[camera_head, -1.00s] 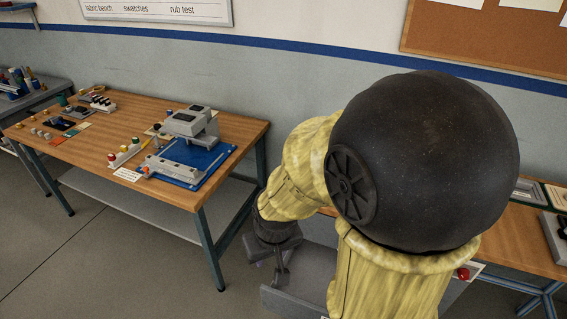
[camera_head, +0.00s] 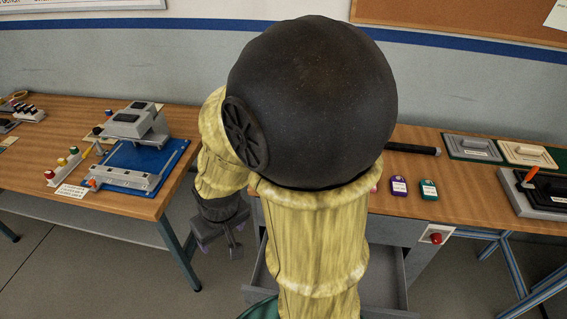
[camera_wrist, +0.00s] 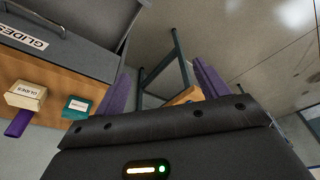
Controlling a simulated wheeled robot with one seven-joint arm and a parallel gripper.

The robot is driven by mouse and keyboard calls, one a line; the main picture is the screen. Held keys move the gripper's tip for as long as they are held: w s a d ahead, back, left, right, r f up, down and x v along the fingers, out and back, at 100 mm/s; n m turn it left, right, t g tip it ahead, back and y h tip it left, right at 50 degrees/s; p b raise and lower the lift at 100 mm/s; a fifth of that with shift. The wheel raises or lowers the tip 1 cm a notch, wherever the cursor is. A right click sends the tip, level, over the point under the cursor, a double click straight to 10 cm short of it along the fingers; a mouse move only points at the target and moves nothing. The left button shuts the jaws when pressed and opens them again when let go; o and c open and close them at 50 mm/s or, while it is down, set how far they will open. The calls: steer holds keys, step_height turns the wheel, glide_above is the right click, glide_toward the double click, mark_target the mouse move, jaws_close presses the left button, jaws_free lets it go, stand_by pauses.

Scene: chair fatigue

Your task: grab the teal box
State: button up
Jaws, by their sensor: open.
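A small teal box (camera_wrist: 76,107) with a white label shows in the wrist view, left of my gripper (camera_wrist: 163,72). In the head view my gripper (camera_head: 217,262) hangs low between the two benches, apart from both. A small teal item (camera_head: 428,189) lies on the right bench; I cannot tell whether it is the same box. My arm hides part of that bench.
The right bench (camera_head: 455,208) also bears a purple item (camera_head: 398,187), a black cylinder (camera_head: 413,149) and flat trays. A grey drawer (camera_head: 385,290) stands open below it. The left bench holds a blue-based machine (camera_head: 140,165). The cream box (camera_wrist: 27,95) is beside the teal one.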

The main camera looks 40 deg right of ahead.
steer(key=o, duration=0.3)
steer(key=f, duration=0.1)
steer(key=w+f+n+p, duration=0.1)
steer(key=d+f+n+p, duration=0.1)
steer(key=shift+w+f, duration=0.15)
steer(key=shift+w, duration=0.25)
steer(key=shift+o, duration=0.2)
steer(key=w+d+f+n+h+p, duration=0.1)
steer(key=d+f+n+h+p, duration=0.45)
steer(key=d+f+n, duration=0.45)
steer(key=w+d+r+n+t+h+p, duration=0.4)
steer(key=d+r+n, duration=0.5)
steer(key=n, duration=0.5)
steer(key=shift+w+d+r+t+h+p, duration=0.3)
steer(key=shift+w+r+t, duration=0.4)
steer(key=shift+w+t, duration=0.45)
steer(key=shift+f, duration=0.1)
steer(key=b, duration=0.2)
steer(key=w+b, duration=0.1)
steer(key=b, duration=0.1)
steer(key=shift+d+f, duration=0.15)
steer(key=shift+f, duration=0.2)
